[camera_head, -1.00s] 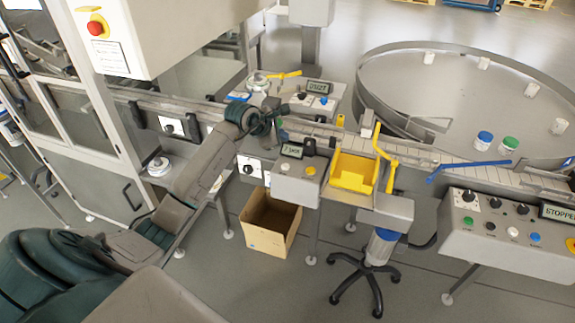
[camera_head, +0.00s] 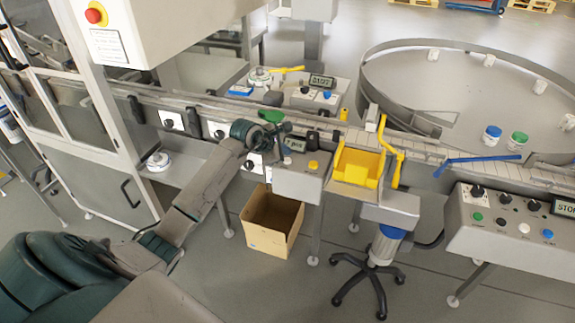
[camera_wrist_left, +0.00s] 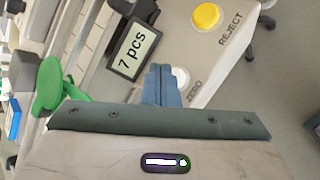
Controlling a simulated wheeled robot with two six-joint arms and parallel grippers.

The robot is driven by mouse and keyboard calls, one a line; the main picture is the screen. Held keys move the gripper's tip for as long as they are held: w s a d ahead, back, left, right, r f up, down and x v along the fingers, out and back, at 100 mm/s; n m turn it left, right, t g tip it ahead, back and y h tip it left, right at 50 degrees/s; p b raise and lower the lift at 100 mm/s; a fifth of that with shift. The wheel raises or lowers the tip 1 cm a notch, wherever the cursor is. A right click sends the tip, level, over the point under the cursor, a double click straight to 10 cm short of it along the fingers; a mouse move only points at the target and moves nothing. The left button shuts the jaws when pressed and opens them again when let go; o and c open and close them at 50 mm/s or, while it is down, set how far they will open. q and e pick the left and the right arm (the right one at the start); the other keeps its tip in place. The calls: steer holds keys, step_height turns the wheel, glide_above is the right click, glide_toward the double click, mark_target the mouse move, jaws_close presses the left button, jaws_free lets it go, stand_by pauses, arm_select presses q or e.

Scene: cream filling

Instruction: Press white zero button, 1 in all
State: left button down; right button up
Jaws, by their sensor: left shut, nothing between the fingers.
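The white zero button (camera_wrist_left: 180,78) is partly hidden behind my gripper fingers in the left wrist view, on a light grey control box labelled ZERO. My left gripper (camera_wrist_left: 162,85) is shut and empty, its blue-grey fingertips overlapping the button's left edge in that view; I cannot tell whether they touch it. In the head view my left gripper (camera_head: 283,128) is over the back of the control box (camera_head: 298,185). A yellow REJECT button (camera_wrist_left: 207,15) sits on the same box. The display (camera_wrist_left: 134,48) reads 7 pcs. My right gripper is not in view.
A yellow bin (camera_head: 357,168) stands right of the control box. A green part (camera_wrist_left: 60,88) is left of the fingers in the wrist view. The conveyor (camera_head: 420,150) runs behind. An open cardboard box (camera_head: 268,240) is on the floor below.

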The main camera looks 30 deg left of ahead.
arm_select(q)
steer(key=shift+f, duration=0.15)
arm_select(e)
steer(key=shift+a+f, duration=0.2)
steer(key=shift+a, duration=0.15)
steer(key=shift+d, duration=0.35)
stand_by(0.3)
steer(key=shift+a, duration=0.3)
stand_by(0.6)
arm_select(q)
steer(key=shift+f, duration=0.1)
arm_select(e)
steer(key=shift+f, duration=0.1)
arm_select(q)
steer(key=shift+f+b, duration=0.4)
steer(key=shift+b, duration=0.15)
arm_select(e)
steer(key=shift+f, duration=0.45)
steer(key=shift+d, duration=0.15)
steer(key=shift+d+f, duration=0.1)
